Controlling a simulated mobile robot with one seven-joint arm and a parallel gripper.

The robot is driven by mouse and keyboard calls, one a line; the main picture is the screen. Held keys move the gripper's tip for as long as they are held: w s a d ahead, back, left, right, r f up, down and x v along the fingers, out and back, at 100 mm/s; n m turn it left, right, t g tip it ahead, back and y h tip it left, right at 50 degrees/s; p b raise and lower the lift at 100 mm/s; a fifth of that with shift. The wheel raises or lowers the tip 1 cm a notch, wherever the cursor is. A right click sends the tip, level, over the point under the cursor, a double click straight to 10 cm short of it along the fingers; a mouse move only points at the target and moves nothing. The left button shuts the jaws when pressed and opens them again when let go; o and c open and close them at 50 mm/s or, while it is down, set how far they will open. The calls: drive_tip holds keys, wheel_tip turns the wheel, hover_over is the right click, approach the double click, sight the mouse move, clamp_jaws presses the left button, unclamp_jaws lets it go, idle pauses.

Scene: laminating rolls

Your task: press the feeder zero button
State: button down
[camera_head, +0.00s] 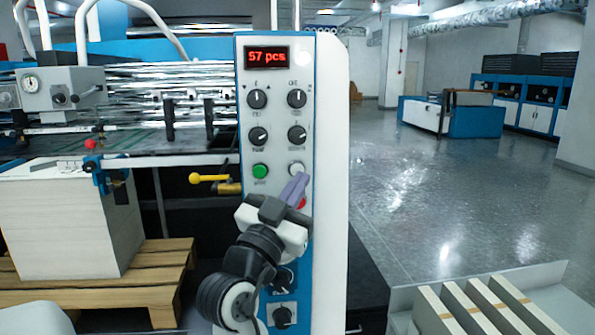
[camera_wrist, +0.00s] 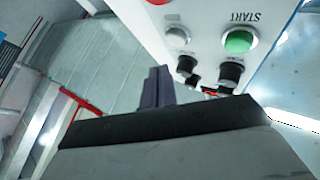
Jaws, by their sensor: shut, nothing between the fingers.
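The control panel (camera_head: 322,150) stands upright in the middle of the head view. A white button (camera_head: 297,169) sits on it, right of a green button (camera_head: 260,171); I cannot read the white button's label. In the wrist view the pale button (camera_wrist: 178,37) is beside the green button (camera_wrist: 238,40) marked START. My gripper (camera_head: 296,183) is shut and empty, its purple-grey fingers just below the white button in the head view. In the wrist view the fingertips (camera_wrist: 158,70) appear beside the panel, below and left of the pale button. I see no clear contact.
A red button (camera_head: 303,202) is partly hidden behind my fingers. Knobs (camera_head: 257,99) and a display (camera_head: 267,57) reading 57 pcs are above. A yellow-knobbed lever (camera_head: 196,178) sticks out at left. A paper stack (camera_head: 60,230) stands on a pallet. Open floor lies right.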

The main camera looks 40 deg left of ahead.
drive_tip(key=shift+w+a, duration=0.6)
drive_tip(key=shift+a, duration=0.1)
drive_tip(key=shift+a, duration=0.1)
idle(1.5)
drive_tip(key=shift+w+a+b, duration=0.25)
drive_tip(key=shift+w+b, duration=0.05)
drive_tip(key=shift+b, duration=0.05)
drive_tip(key=shift+w+a, duration=0.25)
drive_tip(key=shift+a, duration=0.05)
idle(0.7)
drive_tip(key=shift+d, duration=0.1)
drive_tip(key=shift+s+d+b, duration=0.4)
drive_tip(key=shift+s+d, duration=0.1)
drive_tip(key=shift+s, duration=0.05)
drive_tip(key=s+d, duration=0.3)
drive_tip(key=shift+s+d, duration=0.1)
drive_tip(key=shift+d, duration=0.3)
idle(0.4)
